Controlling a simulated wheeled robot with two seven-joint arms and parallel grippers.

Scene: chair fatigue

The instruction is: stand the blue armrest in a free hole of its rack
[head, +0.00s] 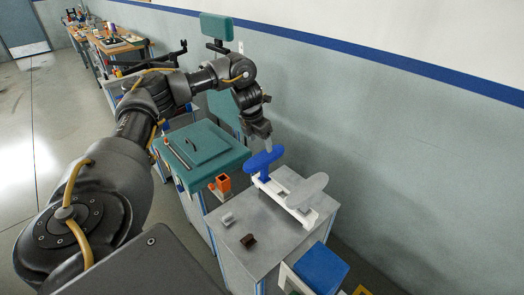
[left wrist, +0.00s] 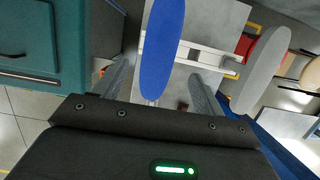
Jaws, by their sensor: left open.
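The blue armrest (head: 264,160) stands upright at the left end of its white rack (head: 277,193), with its pad on top and its stem going down to the rack. Its foot in the hole is too small to make out. A grey armrest (head: 307,190) stands at the rack's other end. My left gripper (head: 267,145) is open, just above and behind the blue pad. In the left wrist view the blue armrest (left wrist: 162,50) lies between the spread fingers (left wrist: 160,72), apart from both. The grey armrest (left wrist: 262,70) is to the right there. My right gripper is not in view.
The rack stands on a grey table (head: 262,230), with a small grey block (head: 227,219) and a dark brown block (head: 248,241) near its front left. An orange holder (head: 222,184) and a teal cabinet (head: 205,145) are to the left. A blue bin (head: 320,268) is at the lower right.

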